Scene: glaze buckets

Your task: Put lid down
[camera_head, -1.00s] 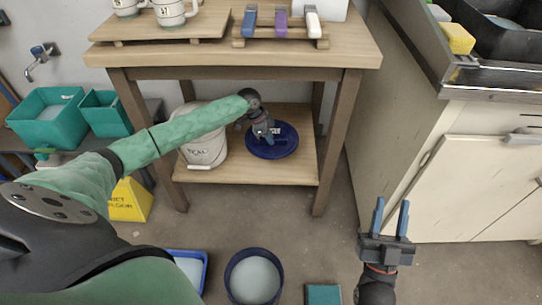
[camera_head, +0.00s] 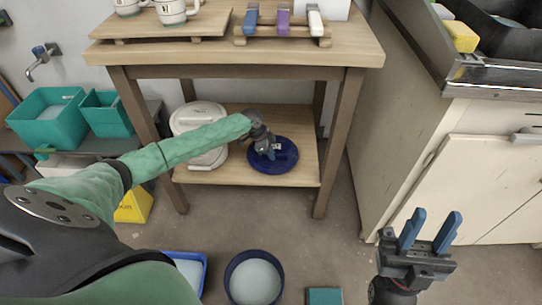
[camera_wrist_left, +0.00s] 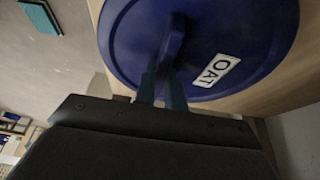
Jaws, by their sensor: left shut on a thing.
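A round dark blue lid (camera_head: 263,163) is at the right part of the lower shelf of the wooden table. My left gripper (camera_head: 270,151) is above it and shut on its raised handle. In the left wrist view the lid (camera_wrist_left: 260,25) fills the top, with a white label reading "OAT", and the left gripper's fingers (camera_wrist_left: 162,88) grip the handle. The lid looks flat, at or very near the shelf; I cannot tell whether it touches. My right gripper (camera_head: 430,228) is open and empty at the lower right.
A white lidded bucket (camera_head: 207,160) stands left of the lid on the lower shelf (camera_head: 235,180). Table legs frame the shelf. A dark blue bucket (camera_head: 253,279), a blue tray (camera_head: 203,265) and a teal block (camera_head: 324,296) are on the floor in front.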

